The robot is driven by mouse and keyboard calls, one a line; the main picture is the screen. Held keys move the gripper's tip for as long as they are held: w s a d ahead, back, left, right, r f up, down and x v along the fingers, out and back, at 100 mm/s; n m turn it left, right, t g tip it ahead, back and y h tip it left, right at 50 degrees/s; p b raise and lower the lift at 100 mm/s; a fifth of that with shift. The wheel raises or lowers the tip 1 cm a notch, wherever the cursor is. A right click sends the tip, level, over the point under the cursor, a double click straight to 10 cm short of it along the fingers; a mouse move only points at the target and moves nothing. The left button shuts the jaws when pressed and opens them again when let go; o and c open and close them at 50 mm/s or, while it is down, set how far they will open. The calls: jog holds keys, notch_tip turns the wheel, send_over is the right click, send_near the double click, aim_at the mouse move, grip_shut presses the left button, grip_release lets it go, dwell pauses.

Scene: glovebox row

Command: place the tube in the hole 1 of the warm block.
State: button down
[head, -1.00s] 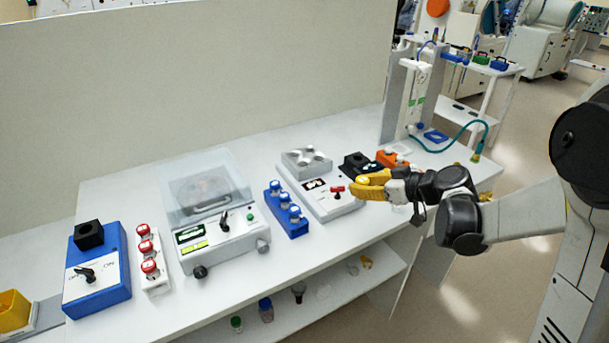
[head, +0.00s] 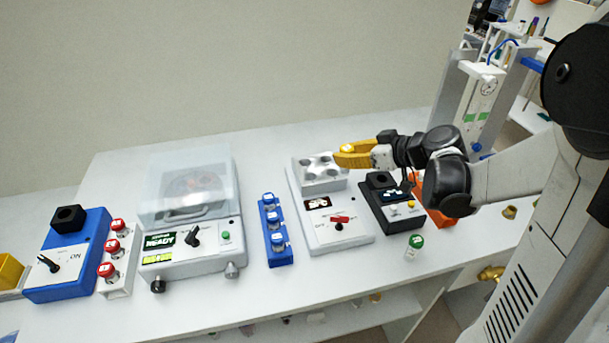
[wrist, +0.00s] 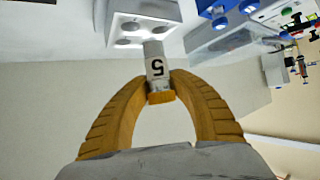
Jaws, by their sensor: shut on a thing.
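My gripper (head: 345,156) has yellow fingers and is beside the right edge of the warm block (head: 304,184) in the head view. In the wrist view my gripper (wrist: 162,86) is shut on a tube (wrist: 155,62), a pale tube marked 5 with an orange cap (wrist: 160,97). The fingers pinch it near the cap, and its far end points toward the warm block (wrist: 120,35). The block's metal top (head: 320,182) has several round holes. Hole numbers are not readable. Whether the tube's end touches the block cannot be told.
A black device (head: 385,212) stands right of the warm block, with a green-capped vial (head: 413,247) in front. A red switch (head: 340,219) is on the block's front panel.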

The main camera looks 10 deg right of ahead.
jog(key=b, duration=0.3)
send_over(301, 170)
jog(key=s+d, duration=0.2)
jog(key=s, duration=0.1)
notch_tip(301, 170, down, 6)
jog(key=shift+w+f+b, duration=0.1)
jog(key=shift+f+b, duration=1.1)
jog(key=shift+f, duration=0.95)
jog(key=shift+f, duration=0.25)
jog(key=c, duration=1.2)
grip_release()
jog(key=shift+r, duration=0.1)
jog(key=shift+o, duration=0.2)
jog(key=shift+r, duration=0.1)
